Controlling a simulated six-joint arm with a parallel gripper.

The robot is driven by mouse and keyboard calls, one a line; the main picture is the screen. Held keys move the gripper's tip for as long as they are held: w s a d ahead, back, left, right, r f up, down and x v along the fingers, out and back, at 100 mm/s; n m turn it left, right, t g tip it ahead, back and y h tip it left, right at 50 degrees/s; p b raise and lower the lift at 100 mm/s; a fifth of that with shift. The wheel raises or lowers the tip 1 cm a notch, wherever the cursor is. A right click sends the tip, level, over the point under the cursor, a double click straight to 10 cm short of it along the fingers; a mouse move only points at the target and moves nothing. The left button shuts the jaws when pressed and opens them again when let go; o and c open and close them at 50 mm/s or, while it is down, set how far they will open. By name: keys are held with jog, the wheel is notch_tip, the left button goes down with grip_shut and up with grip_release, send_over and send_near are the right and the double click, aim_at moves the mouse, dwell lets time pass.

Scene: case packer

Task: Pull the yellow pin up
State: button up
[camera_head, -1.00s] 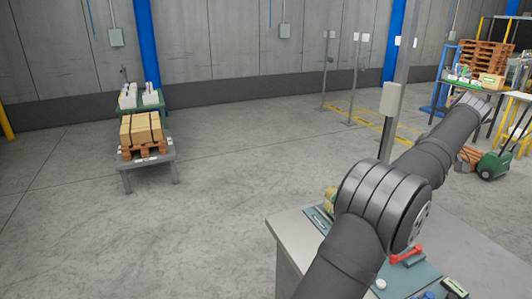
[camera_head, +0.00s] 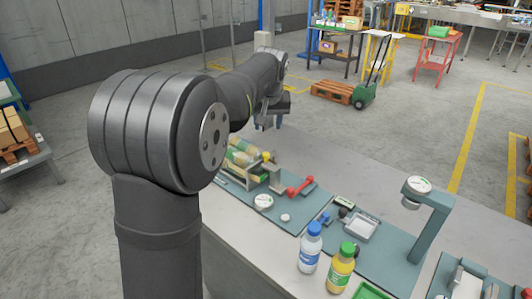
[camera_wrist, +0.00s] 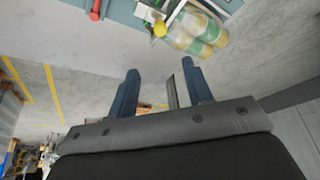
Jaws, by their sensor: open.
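The yellow pin shows as a small yellow knob (camera_head: 266,156) on a fixture at the back of the bench, beside bottles lying on their sides. The knob also shows in the wrist view (camera_wrist: 160,29), near the top, beside the bottles; its shaft cannot be made out. My gripper (camera_head: 272,122) is above and behind the fixture in the head view, apart from the knob. In the wrist view its two blue-grey fingers (camera_wrist: 160,70) are spread with nothing between them.
The lying bottles (camera_wrist: 198,33) are close to the knob. A red handle (camera_head: 300,187) is to its right. Upright bottles (camera_head: 310,248) (camera_head: 341,268) and a teal stand (camera_head: 432,225) are further forward. The bench (camera_head: 345,165) is bare behind the fixtures.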

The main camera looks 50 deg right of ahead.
aim_at(266, 154)
jog(key=x, duration=1.6)
jog(key=shift+f, duration=0.2)
jog(key=shift+c, duration=0.5)
